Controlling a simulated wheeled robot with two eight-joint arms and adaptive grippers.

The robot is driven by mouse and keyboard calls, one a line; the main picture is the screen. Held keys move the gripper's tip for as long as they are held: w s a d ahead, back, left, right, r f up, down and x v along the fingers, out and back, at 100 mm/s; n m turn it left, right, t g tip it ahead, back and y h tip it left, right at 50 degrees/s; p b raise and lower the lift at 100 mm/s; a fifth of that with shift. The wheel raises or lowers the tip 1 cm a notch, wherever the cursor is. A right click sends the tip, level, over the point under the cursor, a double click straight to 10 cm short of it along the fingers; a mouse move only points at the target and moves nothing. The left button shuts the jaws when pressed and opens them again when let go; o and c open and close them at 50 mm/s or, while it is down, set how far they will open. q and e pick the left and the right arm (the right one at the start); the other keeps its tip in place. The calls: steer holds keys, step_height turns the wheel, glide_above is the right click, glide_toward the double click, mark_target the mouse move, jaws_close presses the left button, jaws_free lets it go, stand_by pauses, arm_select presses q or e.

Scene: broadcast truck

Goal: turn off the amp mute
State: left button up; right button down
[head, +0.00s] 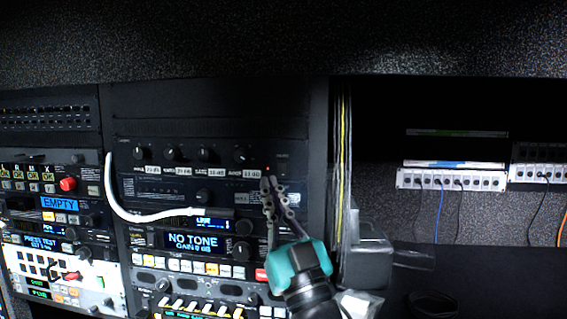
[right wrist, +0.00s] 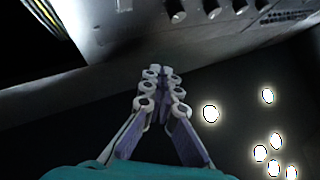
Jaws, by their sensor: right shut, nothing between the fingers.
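The amp (head: 215,150) is a dark rack unit with a row of knobs and white labels below them. A small red light (head: 267,168) glows near its right end, just above my fingertips. I cannot make out a mute switch; the panel there is dark and partly behind the fingers. My right gripper (head: 270,183) is shut and empty, pointing up at the amp's lower right. In the right wrist view the gripper (right wrist: 163,72) is shut, with its tips near the edge of a grey panel (right wrist: 120,55). I cannot tell whether they touch it. My left gripper is out of view.
A white cable (head: 135,214) loops in front of the rack's left side. A "NO TONE" display unit (head: 193,241) sits below the amp. Yellow cables (head: 343,150) run down the rack's right edge, beside a grey box (head: 368,258). White patch panels (head: 450,180) stand farther right.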

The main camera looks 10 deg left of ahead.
mark_target(282, 173)
steer(key=shift+w, duration=0.1)
steer(key=w, duration=0.5)
steer(key=w+r, duration=0.1)
steer(key=w, duration=0.1)
steer(key=shift+w, duration=0.85)
stand_by(0.8)
steer(key=shift+w, duration=0.4)
steer(key=shift+w+r, duration=0.1)
steer(key=shift+w, duration=0.2)
stand_by(0.6)
